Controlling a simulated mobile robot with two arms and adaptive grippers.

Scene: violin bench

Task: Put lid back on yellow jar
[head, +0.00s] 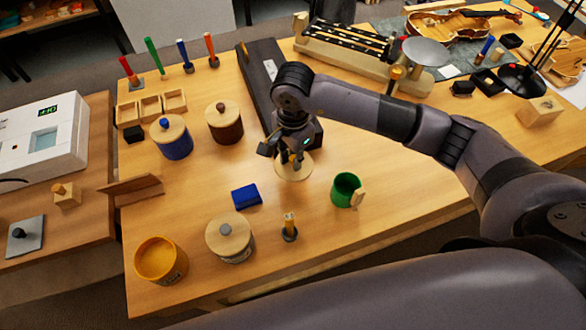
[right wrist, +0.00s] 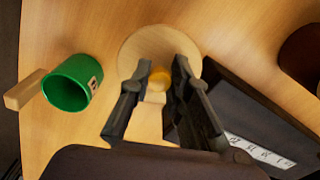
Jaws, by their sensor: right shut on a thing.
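The yellow jar (head: 161,262) stands open at the front left of the bench. A round pale wooden lid (head: 294,168) is under my right gripper (head: 289,150), near the middle of the bench. In the right wrist view the lid (right wrist: 142,46) has a yellow knob (right wrist: 160,78) between the two fingers of the right gripper (right wrist: 158,76). The right gripper is shut on this knob. I cannot tell how far the lid is above the bench top. My left gripper is not in view.
A lidded white jar (head: 230,240) stands right of the yellow jar. Blue (head: 172,140) and brown (head: 224,124) lidded jars stand behind. A blue block (head: 246,196), a small brush-like tool (head: 289,228) and a green mug (head: 346,190) are nearby. A long dark case (head: 262,85) lies behind the gripper.

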